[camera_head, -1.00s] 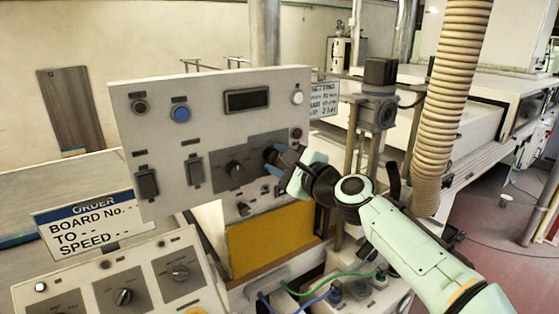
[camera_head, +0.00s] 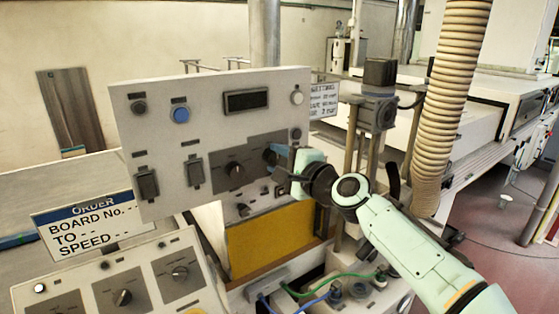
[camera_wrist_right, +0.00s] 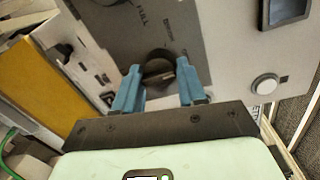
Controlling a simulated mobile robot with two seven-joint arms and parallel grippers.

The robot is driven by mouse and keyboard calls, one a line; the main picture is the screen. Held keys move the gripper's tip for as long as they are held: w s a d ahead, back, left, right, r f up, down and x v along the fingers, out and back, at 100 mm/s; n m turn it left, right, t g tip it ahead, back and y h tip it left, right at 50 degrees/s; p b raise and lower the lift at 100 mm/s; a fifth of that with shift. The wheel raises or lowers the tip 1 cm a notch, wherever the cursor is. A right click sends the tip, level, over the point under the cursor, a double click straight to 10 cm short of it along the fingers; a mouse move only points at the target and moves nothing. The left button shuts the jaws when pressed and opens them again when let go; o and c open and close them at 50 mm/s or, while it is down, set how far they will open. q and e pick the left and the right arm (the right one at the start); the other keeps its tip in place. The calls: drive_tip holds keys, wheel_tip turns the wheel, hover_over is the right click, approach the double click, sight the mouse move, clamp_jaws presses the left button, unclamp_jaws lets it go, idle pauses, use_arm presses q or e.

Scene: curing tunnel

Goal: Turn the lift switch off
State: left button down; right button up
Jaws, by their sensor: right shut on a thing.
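A pale upright control panel (camera_head: 210,120) stands in the head view. It carries a grey plate with two dark rotary knobs. My right gripper (camera_head: 274,155) reaches it from the right and is shut on the right-hand dark knob. In the right wrist view, the blue fingers of my right gripper (camera_wrist_right: 157,88) stand on both sides of this dark knob (camera_wrist_right: 158,68), against the grey plate. Small lettering is printed around the knob, only partly readable. I cannot tell from the labels which control is the lift switch. My left gripper is not in view.
A lower sloped console (camera_head: 75,278) with knobs is at front left.

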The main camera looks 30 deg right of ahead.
drive_tip(key=shift+r, duration=0.2)
drive_tip(key=o, duration=1)
drive_tip(key=shift+f, duration=0.1)
drive_tip(key=shift+s, duration=0.1)
use_arm(q)
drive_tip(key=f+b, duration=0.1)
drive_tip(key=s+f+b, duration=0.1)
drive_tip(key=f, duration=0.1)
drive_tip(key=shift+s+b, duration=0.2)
drive_tip(key=shift+b, duration=0.15)
use_arm(e)
drive_tip(key=s, duration=0.4)
drive_tip(key=s+d, duration=0.1)
drive_tip(key=s, duration=0.8)
drive_tip(key=shift+s+d+r, duration=0.1)
drive_tip(key=shift+d+r, duration=0.2)
